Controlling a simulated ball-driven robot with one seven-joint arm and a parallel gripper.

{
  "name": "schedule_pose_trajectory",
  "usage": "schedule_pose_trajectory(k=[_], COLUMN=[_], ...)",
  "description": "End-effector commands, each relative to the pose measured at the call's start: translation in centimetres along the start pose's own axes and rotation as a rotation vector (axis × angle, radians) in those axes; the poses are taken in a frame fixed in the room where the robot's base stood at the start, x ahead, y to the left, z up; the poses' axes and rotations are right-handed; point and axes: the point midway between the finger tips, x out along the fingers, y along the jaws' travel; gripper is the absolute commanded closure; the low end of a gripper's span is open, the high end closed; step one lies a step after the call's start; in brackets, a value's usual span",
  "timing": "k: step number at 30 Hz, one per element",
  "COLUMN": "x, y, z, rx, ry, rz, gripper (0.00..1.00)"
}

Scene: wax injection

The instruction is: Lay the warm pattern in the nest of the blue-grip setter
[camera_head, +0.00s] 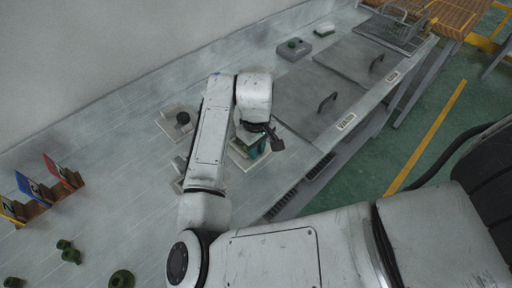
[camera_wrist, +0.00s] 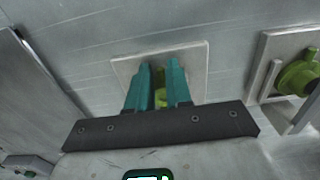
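My gripper (camera_head: 262,146) points down at a pale square base (camera_head: 238,158) on the bench. In the wrist view its two teal fingers (camera_wrist: 160,80) are a small gap apart over that base (camera_wrist: 197,62). A yellow-green piece (camera_wrist: 160,97) shows in the gap. The fingers hide most of it, so I cannot tell whether they press on it or whether it rests in the base. A second base (camera_wrist: 263,70) with a yellow-green fitting (camera_wrist: 298,78) lies to the right. No blue grip can be made out on either.
Another pale base with a dark knob (camera_head: 182,118) stands behind my arm. Green pieces (camera_head: 70,255) lie at the front left, near red, blue and yellow cards (camera_head: 40,186). Grey lids with handles (camera_head: 318,105) lie to the right. A grey block (camera_head: 294,48) stands further back.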

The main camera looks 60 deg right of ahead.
Motion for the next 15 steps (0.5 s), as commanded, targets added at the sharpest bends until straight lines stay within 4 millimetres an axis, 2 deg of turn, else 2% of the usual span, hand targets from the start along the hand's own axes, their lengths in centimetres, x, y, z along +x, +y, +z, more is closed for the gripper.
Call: schedule_pose_trajectory(k=[5, 15], x=[-2.1, -9.2], y=[0.1, 0.0], z=[0.0, -0.1], rx=[0.002, 0.004], ry=[0.003, 0.004], rz=[0.001, -0.002], gripper=[0.80, 0.80])
